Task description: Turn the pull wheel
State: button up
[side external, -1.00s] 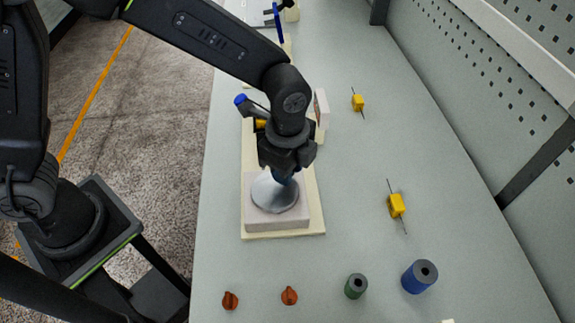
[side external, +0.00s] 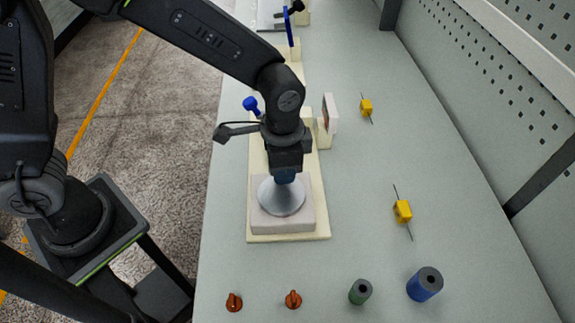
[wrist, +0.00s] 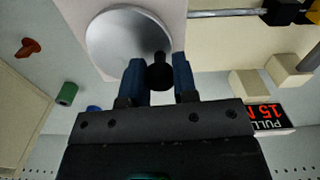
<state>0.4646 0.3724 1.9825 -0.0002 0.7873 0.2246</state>
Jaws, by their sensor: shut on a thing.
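The pull wheel (side external: 281,202) is a silver disc lying flat on a pale square block, on a cream base. In the wrist view the disc (wrist: 115,38) fills the upper left, with a black upright knob (wrist: 160,74) near its rim. My gripper (wrist: 159,80) has its blue fingers on both sides of this knob and is shut on it. In the side view my gripper (side external: 284,177) points down over the far part of the disc. It hides the knob there.
A small sign board (side external: 330,113) stands behind the wheel to the right; its text shows upside down in the wrist view (wrist: 268,117). Yellow parts (side external: 403,211), green (side external: 360,292) and blue (side external: 425,284) cylinders and orange knobs (side external: 293,300) lie around on the bench.

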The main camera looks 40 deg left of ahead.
aim_at(264, 194)
jog(key=n, duration=0.3)
jog(key=s+a+n, duration=0.1)
jog(key=shift+n, duration=0.4)
jog(key=n, duration=0.2)
jog(key=s+n, duration=0.1)
jog(key=n, duration=0.2)
jog(key=shift+s+a, duration=0.15)
jog(key=shift+s, duration=0.05)
jog(key=n, duration=0.2)
jog(key=s+n, duration=0.1)
jog(key=n, duration=0.2)
jog(key=shift+s+n, duration=0.25)
jog(key=shift+n, duration=0.15)
jog(key=shift+s+d+n, duration=0.25)
jog(key=shift+n, duration=0.85)
jog(key=shift+s+d+n, duration=0.2)
jog(key=shift+d+n, duration=0.05)
jog(key=shift+n, duration=0.85)
jog(key=o, duration=0.9)
jog(key=shift+r, duration=0.1)
